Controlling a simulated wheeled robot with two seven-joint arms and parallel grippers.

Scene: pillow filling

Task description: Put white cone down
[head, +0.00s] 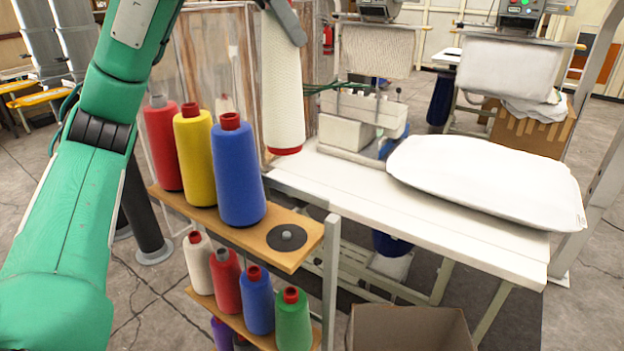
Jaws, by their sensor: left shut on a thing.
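The white cone (284,95) hangs upright near the top middle, with a red rim at its bottom end. My left gripper (284,14), partly cut off by the top edge, is shut on the upper end of the cone. The cone appears in the air, and its base shows above the wooden shelf (297,257) and against the near left end of the white table. On the shelf an empty black disc with a grey peg (287,236) lies lower in the picture, roughly below the cone. My right gripper is not in view.
Blue (237,172), yellow (194,155) and red (163,145) cones stand on the upper shelf left of the empty disc. Several smaller cones stand on a lower shelf. A white pillow (485,180) lies on the white table (420,228). An open cardboard box (410,330) stands below.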

